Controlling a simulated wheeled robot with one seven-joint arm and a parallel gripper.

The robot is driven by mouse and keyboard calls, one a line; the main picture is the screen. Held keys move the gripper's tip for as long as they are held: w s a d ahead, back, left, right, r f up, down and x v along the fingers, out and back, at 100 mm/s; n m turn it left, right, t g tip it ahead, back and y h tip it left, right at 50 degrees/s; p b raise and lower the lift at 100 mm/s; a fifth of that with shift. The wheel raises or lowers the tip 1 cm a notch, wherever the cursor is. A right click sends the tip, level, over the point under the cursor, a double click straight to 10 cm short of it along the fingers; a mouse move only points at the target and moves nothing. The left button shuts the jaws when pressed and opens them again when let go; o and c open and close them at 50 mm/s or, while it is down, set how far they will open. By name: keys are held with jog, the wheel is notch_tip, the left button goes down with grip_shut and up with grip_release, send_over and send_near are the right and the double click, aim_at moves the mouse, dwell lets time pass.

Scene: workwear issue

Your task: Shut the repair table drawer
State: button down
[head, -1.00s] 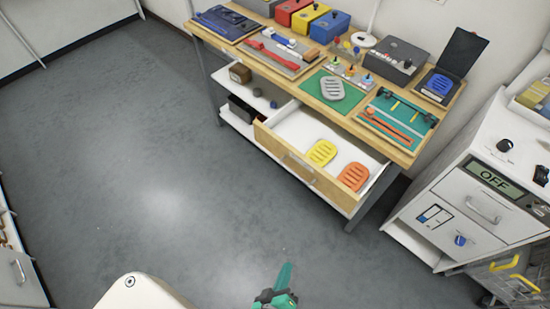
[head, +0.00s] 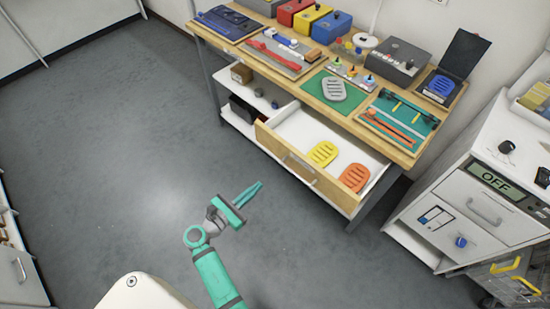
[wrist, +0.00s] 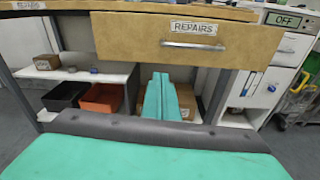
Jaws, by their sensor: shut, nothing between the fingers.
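The repair table (head: 270,55) stands at the top of the head view. Its wooden-fronted drawer (head: 283,150) is pulled out toward me, with a yellow pad (head: 322,153) and an orange pad (head: 354,177) inside. In the wrist view the drawer front (wrist: 150,38) carries a REPAIRS label and a silver bar handle (wrist: 193,45). My gripper (head: 258,186) is shut and empty, in front of the drawer and apart from it. In the wrist view my gripper's fingers (wrist: 163,80) point ahead, appearing just below the drawer front.
A lower shelf (head: 240,122) holds a black bin (wrist: 65,96), an orange bin (wrist: 101,98) and boxes. A white cabinet (head: 470,205) with an OFF display stands at right. Tools and a grey pad (head: 333,89) cover the tabletop. The floor before the drawer is clear.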

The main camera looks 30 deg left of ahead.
notch_tip(320, 180, up, 3)
jog(key=a, duration=0.3)
send_near(282, 152)
jog(key=shift+n+t, duration=0.4)
jog(key=w, duration=0.2)
jog(key=w+f, duration=0.1)
jog(key=w, duration=0.1)
jog(key=w+d, duration=0.1)
jog(key=w, duration=0.1)
jog(key=shift+w+f, duration=0.15)
jog(key=shift+w, duration=0.05)
